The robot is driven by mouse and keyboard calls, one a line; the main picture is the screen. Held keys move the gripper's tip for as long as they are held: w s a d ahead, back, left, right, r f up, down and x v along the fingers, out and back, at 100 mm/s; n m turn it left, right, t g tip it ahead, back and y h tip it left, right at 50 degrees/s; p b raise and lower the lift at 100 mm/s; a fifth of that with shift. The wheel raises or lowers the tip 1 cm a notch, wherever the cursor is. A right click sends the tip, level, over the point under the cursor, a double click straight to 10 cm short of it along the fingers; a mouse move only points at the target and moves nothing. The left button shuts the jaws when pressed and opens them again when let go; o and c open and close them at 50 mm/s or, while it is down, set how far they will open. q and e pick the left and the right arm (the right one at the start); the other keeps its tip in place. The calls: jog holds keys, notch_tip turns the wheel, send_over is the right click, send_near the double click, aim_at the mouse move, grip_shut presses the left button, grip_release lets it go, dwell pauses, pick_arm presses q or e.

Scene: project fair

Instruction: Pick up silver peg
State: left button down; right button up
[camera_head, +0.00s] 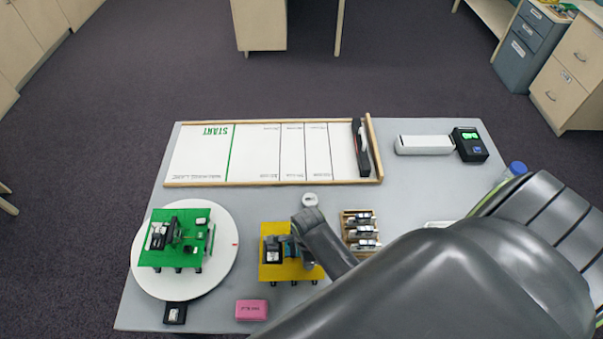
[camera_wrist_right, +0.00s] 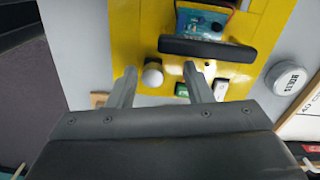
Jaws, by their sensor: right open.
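A pale, round-topped piece (camera_wrist_right: 152,75), which looks like the silver peg, stands at the edge of the yellow board (camera_wrist_right: 128,38) in the right wrist view. My right gripper (camera_wrist_right: 160,70) is open, with its fingers on either side of this piece, closer on the left; I cannot tell whether they touch it. In the head view my right gripper (camera_head: 296,243) is low over the yellow board (camera_head: 270,272), and the arm hides the peg. My left gripper is not in view.
A black bar (camera_wrist_right: 206,50) lies just beyond my fingertips. A round lid marked BOLTS (camera_wrist_right: 290,78) is close on the right. A green board (camera_head: 164,258) sits on a white turntable (camera_head: 153,286). A pink block (camera_head: 252,310) and a small rack (camera_head: 350,237) are nearby.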

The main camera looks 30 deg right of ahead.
jog(key=shift+s, duration=0.1)
jog(key=shift+s+a+r, duration=0.1)
jog(key=shift+s+r, duration=0.05)
jog(key=shift+s, duration=0.1)
jog(key=shift+s+r, duration=0.1)
jog(key=shift+s, duration=0.1)
jog(key=shift+c, duration=1.1)
jog(key=shift+a, duration=0.1)
jog(key=shift+c, duration=1.2)
jog(key=shift+w, duration=0.15)
jog(key=c, duration=0.5)
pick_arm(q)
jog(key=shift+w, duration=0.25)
pick_arm(e)
grip_shut()
jog(key=shift+r, duration=0.1)
